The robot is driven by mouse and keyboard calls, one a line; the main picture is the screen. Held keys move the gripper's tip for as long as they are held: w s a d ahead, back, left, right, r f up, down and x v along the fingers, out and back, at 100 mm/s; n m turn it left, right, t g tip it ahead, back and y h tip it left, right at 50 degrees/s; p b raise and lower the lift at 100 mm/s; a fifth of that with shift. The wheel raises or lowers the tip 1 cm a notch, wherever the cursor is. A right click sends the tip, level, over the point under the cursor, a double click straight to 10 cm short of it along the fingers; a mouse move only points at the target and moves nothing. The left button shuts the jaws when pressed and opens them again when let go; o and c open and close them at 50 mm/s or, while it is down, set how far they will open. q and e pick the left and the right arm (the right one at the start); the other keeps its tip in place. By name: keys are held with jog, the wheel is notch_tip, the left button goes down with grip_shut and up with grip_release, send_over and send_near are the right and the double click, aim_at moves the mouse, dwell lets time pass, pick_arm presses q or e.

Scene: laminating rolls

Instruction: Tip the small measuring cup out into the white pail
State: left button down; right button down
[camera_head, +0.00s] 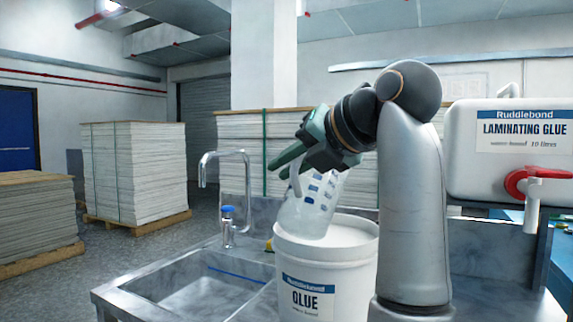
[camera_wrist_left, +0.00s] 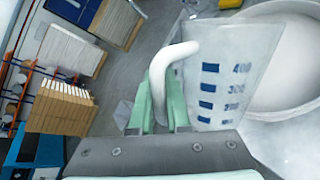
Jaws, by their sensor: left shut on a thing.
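The small measuring cup (camera_head: 318,197) is clear plastic with blue graduation marks and a white handle. It is tilted, and its lower end overlaps the rim of the white pail (camera_head: 345,268), labelled GLUE. My left gripper (camera_head: 290,166) is shut on the cup's handle. The left wrist view shows the handle (camera_wrist_left: 180,58) between the green fingers (camera_wrist_left: 163,100), the marked cup wall (camera_wrist_left: 238,85) to the right and the round pail (camera_wrist_left: 308,12) behind it. I cannot tell what is in the cup. My right gripper is not in view.
A steel sink (camera_head: 200,290) with a tap (camera_head: 222,165) is left of the pail. A white laminating glue container (camera_head: 500,180) with a red valve (camera_head: 520,182) stands at the right. Stacks of sheets (camera_head: 135,170) stand on pallets behind.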

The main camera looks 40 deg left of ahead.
pick_arm(q)
jog(key=shift+s+b, duration=0.1)
jog(key=shift+b, duration=0.35)
jog(key=shift+s+d+r+n+t+y+b, duration=0.1)
jog(key=shift+s+n+t+y+b, duration=0.15)
jog(key=shift+n+t+y+b, duration=0.35)
jog(key=shift+r+n, duration=0.1)
jog(key=shift+n, duration=0.2)
